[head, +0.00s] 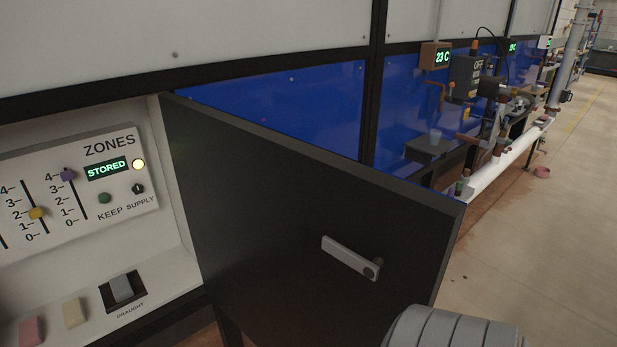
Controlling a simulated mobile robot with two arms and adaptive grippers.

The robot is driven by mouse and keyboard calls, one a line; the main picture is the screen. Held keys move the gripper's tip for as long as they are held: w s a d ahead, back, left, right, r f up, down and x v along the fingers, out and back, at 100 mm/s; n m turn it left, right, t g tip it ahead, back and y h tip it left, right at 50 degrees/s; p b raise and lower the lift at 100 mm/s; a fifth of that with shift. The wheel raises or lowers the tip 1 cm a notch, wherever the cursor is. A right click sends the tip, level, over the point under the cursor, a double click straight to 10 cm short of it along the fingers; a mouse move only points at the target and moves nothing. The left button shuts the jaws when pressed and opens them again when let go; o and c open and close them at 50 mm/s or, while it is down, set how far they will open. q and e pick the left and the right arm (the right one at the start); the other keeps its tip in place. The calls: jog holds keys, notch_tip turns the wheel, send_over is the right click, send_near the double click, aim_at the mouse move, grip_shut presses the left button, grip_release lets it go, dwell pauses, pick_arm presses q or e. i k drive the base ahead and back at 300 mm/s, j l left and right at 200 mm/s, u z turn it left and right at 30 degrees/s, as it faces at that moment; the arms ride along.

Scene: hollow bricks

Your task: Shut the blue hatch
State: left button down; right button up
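A hatch door (315,220) stands wide open in the head view, swung out from the right side of a control cabinet. The face turned to me is dark, almost black. It carries a grey lever handle (350,258) near its free edge. The door's other face is turned away, so I cannot tell its colour, and no other hatch is clearly visible. The opening shows a pale control panel (75,185). Neither gripper's fingers are in view. A grey ribbed rounded part, perhaps of my arm, shows at the bottom right, in front of the door's lower corner.
The panel has coloured sliders, a green STORED display (107,168) and a grey DRAUGHT switch (121,288). Blue wall panels (275,105) lie behind the door. To the right are a workbench with valves and a white pipe (505,160).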

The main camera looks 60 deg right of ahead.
aim_at(260, 202)
jog(key=k+l, duration=0.1)
jog(key=l, duration=0.35)
jog(key=k+l, duration=0.1)
jog(key=l, duration=0.75)
jog(key=k+l, duration=0.15)
jog(key=l, duration=0.3)
jog(key=k+l, duration=0.1)
jog(key=l, duration=0.3)
